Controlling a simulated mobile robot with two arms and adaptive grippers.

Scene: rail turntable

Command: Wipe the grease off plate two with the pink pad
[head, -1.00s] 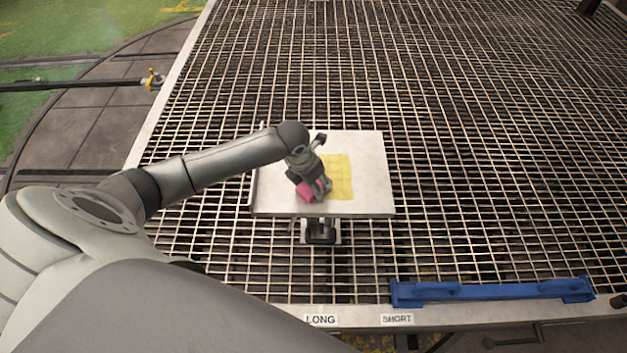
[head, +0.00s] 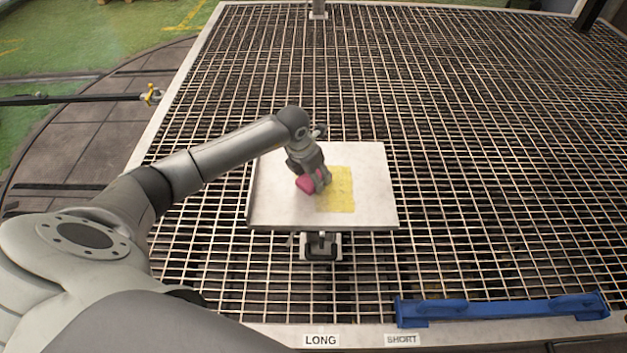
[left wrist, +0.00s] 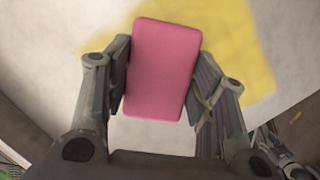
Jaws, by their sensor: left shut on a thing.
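My left gripper (head: 312,180) is shut on the pink pad (head: 304,184) at the left edge of the patch. In the left wrist view the pink pad (left wrist: 163,68) sits between both fingers, with the yellow patch (left wrist: 225,45) above and to its right. The pad is low over the plate; I cannot tell whether it touches. The gripper hides part of the plate. My right gripper is not in view.
A wide metal grating (head: 470,150) surrounds the plate, mostly clear. A blue bar (head: 500,308) lies at its front right edge. Labels LONG (head: 321,341) and SHORT (head: 402,339) are on the front rim. A dark rod with a yellow end (head: 150,95) is at left.

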